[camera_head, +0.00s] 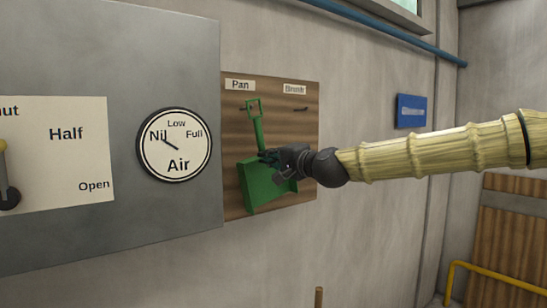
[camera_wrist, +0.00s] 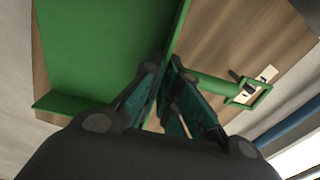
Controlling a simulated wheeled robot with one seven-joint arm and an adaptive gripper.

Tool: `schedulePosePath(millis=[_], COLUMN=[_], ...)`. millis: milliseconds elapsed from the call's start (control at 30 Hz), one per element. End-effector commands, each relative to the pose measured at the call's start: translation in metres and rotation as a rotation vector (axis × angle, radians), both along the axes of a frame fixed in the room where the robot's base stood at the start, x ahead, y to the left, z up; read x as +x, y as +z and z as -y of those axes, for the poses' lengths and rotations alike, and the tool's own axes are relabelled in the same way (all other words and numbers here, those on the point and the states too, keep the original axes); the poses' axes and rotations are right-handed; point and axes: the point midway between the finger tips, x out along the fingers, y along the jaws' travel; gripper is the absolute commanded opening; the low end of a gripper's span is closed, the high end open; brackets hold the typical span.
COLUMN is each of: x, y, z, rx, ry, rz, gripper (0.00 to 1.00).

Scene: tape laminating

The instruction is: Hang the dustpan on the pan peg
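The green dustpan (camera_head: 264,186) is in front of the wooden board, handle up and tilted, with its pan at the lower end. Its handle loop (camera_head: 254,106) is below the "Pan" label, at the dark pan peg (camera_head: 244,107). The loop (camera_wrist: 262,97) and peg (camera_wrist: 235,76) overlap in the wrist view; I cannot tell whether the peg passes through. My gripper (camera_head: 268,157) is at the lower handle, where it joins the pan. In the wrist view, my gripper's fingertips (camera_wrist: 169,66) are close together around this part, which they partly hide. They look closed on it.
The wooden board (camera_head: 290,145) has a second, empty peg (camera_head: 301,109) under the "Brush" label (camera_head: 294,89). A grey panel with an air dial (camera_head: 174,145) stands close at the left. A blue sign (camera_head: 411,111) is on the wall at right. The wall below the board is mostly bare.

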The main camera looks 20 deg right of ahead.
Motion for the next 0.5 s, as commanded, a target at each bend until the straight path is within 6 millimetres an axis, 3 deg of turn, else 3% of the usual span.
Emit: schedulePosePath(millis=[500], x=[0.022], y=[-0.001], z=[-0.009], rx=[0.001], ry=[0.000], rz=[0.000], gripper=[0.00])
